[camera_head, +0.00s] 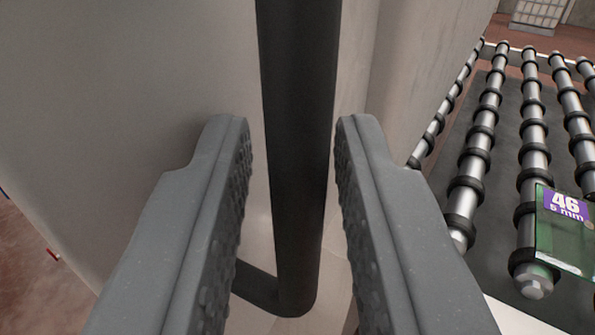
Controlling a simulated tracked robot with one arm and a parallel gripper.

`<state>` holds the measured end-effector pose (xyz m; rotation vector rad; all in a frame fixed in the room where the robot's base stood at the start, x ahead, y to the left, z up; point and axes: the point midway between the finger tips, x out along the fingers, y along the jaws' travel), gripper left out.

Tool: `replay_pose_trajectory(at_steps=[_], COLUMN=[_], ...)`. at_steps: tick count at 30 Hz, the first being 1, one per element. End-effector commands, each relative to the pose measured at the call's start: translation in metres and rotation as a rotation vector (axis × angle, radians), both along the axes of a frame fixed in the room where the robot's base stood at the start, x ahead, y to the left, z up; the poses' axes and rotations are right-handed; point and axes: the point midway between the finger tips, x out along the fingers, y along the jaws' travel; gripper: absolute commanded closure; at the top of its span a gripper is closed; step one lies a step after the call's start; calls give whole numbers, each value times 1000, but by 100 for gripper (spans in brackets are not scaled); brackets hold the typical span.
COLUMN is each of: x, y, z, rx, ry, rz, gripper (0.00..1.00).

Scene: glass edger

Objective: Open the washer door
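A black vertical bar handle (297,150) runs down the middle of the view and bends to the left at its lower end. It stands off a pale grey panel (120,90), which looks like the washer door. My gripper (292,140) is open, with one finger on each side of the handle. A narrow gap shows between the handle and each finger. Whether the door is fully shut cannot be told from here.
A roller conveyor (533,150) with black rings lies to the right. A glass piece with a purple label marked 46, 5 mm (565,205) rests on it. Reddish floor (40,275) shows at the lower left.

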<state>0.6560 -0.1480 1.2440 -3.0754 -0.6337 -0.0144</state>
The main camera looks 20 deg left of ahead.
Motion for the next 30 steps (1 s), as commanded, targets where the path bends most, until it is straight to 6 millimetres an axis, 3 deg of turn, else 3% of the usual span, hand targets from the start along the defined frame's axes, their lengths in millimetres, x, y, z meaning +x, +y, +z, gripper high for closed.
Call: replay_pose_trajectory(at_steps=[22, 30], x=[0, -15], y=[0, -8], z=[-5, -5], rx=[-5, -5], ry=[8, 9], rz=[3, 0], gripper=[66, 66])
